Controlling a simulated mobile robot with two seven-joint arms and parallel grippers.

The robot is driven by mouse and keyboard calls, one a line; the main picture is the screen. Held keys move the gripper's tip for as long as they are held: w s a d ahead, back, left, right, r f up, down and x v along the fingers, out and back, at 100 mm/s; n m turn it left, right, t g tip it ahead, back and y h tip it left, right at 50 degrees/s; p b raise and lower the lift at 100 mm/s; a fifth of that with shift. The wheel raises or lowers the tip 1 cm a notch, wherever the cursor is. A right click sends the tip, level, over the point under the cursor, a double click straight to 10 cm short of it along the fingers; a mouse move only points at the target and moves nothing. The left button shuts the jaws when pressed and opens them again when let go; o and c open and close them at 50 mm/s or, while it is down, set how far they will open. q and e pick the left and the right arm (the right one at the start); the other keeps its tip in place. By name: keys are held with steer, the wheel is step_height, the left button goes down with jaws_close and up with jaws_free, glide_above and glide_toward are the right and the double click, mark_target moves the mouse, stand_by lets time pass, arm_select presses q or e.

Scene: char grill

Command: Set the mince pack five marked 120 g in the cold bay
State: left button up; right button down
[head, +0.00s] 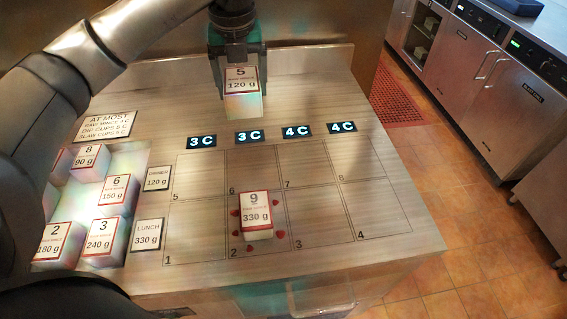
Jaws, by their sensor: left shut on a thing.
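The mince pack five (242,88), a white block labelled 5 and 120 g, hangs above the back of the steel counter. My left gripper (239,72) is shut on it from above. The marked bays lie in two rows below and in front of it. Bay 2 (240,222) holds pack 9 (257,213), marked 330 g, with several small red pieces around it. Bays 1 (195,230), 3 (312,212) and 4 (372,205) are empty, as is the back row. Displays above the columns read 3 C (201,141), 3 C (249,136), 4 C (297,132) and 4 C (342,127).
A pale tray at the left holds packs 8 (88,158), 6 (117,190), 3 (103,240) and 2 (58,243). Cards read dinner 120 g (157,178) and lunch 330 g (147,234). A sign (106,126) lists temperature limits. The counter's right edge drops to tiled floor.

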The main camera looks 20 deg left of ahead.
arm_select(q)
step_height(320, 180, down, 15)
steer(key=shift+a, duration=0.15)
steer(key=shift+f, duration=0.5)
steer(key=shift+f+b, duration=0.35)
steer(key=shift+f, duration=1.55)
arm_select(e)
steer(key=shift+a+f, duration=0.35)
arm_select(q)
steer(key=shift+f, duration=0.25)
steer(key=o, duration=1.5)
steer(key=shift+r, duration=0.1)
arm_select(e)
steer(key=shift+f, duration=0.15)
